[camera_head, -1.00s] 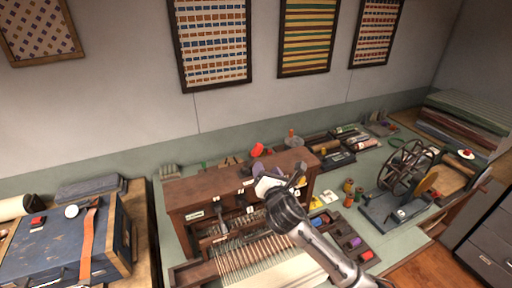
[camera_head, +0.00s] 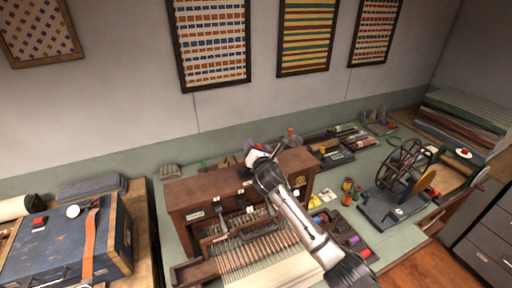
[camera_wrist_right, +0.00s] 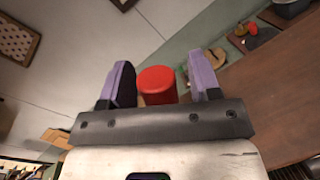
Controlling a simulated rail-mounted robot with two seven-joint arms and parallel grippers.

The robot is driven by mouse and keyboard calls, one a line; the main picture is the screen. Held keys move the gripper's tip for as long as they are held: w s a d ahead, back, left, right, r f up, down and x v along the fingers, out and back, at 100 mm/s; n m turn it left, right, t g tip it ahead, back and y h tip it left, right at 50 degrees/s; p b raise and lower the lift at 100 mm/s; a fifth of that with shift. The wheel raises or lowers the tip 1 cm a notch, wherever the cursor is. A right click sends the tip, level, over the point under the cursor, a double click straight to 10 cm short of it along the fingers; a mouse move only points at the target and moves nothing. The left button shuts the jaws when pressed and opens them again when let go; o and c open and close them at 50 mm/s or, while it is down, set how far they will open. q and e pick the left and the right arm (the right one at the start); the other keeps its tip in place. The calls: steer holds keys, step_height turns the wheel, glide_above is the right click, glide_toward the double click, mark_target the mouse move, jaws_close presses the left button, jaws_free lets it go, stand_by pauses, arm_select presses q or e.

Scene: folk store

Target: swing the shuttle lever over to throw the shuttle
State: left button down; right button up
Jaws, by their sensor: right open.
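A wooden loom (camera_head: 205,187) stands on the table, with pale warp threads (camera_head: 262,255) stretched at its front. A red cylindrical knob (camera_wrist_right: 157,85), which looks like the end of the shuttle lever, shows in the right wrist view. My right gripper (camera_wrist_right: 160,76) is open, with one purple-padded finger on each side of the knob and a gap on both sides. In the head view my right gripper (camera_head: 257,150) is over the loom's top beam and hides the knob. The lever's shaft is not visible. My left gripper is not in view.
A spoked wheel on a stand (camera_head: 405,166), thread spools (camera_head: 347,185) and a compartment tray (camera_head: 355,242) are to the right. A blue case (camera_head: 65,245) lies on the left. The wall is behind the table.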

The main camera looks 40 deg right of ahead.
steer(key=shift+w+d, duration=0.1)
steer(key=shift+w, duration=0.05)
jaws_close()
stand_by(0.6)
